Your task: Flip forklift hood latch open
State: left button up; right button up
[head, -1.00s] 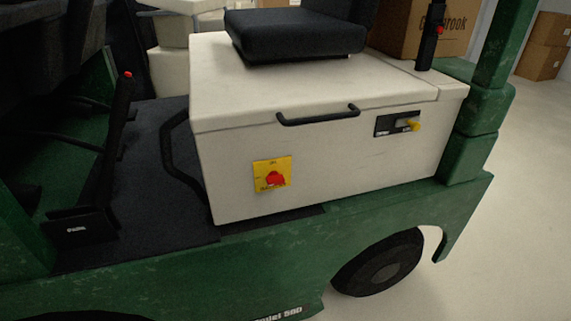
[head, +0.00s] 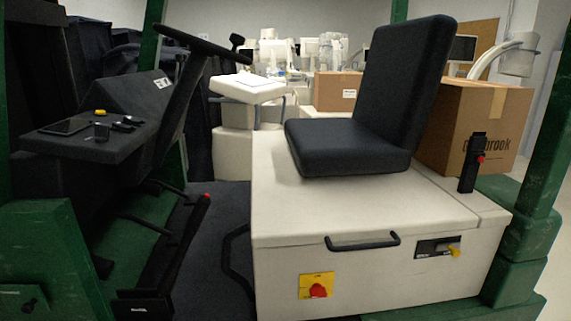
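The forklift hood (head: 375,215) is a cream box lid with a black seat (head: 355,145) on top. The hood latch (head: 439,248) is a small black plate with a yellow-tipped lever, on the right of the hood's front face. The lever's yellow tip (head: 454,252) points to the right. A black bar handle (head: 363,242) is fixed to the front near the lid edge, left of the latch. The lid looks shut. Neither of my grippers shows in the head view.
A yellow plate with a red rotary switch (head: 317,288) is on the hood's front face. A black lever with a red button (head: 473,162) stands at right. The steering wheel (head: 200,42) and dashboard (head: 85,145) are at left. A cardboard box (head: 490,125) stands behind.

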aim_at(454, 247)
jog(key=z, duration=1.25)
